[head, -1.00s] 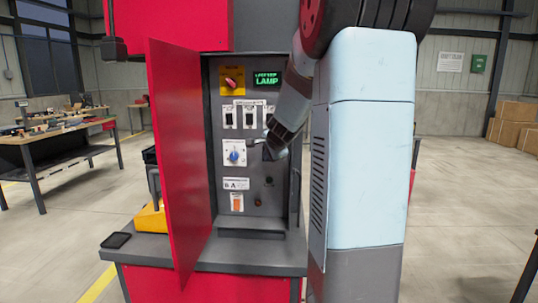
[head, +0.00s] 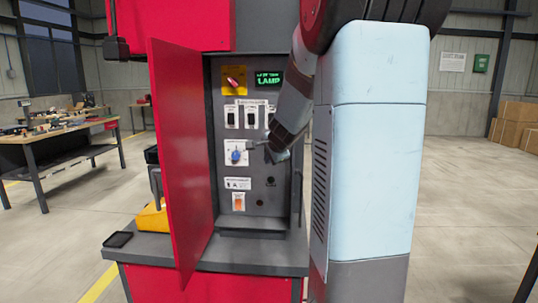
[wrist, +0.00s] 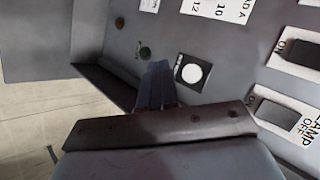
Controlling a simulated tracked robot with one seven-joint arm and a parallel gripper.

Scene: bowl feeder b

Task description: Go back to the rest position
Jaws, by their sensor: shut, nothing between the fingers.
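My gripper (head: 256,145) is in front of the control panel (head: 222,165) inside the open red cabinet, its thin fingers pointing left beside the blue knob (head: 236,156). Whether it touches the knob cannot be told from the head view. In the wrist view the narrow fingers (wrist: 155,88) are together and empty, next to a black square with a round white face (wrist: 192,72). My gripper and arm hide the right part of the panel in the head view.
The open red door (head: 182,160) stands left of the panel. White-plated switches (head: 232,116), a red selector on yellow (head: 233,83), a green-lit display (head: 270,82) and an orange switch (head: 238,201) are on the panel. A ledge (head: 255,250) juts below.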

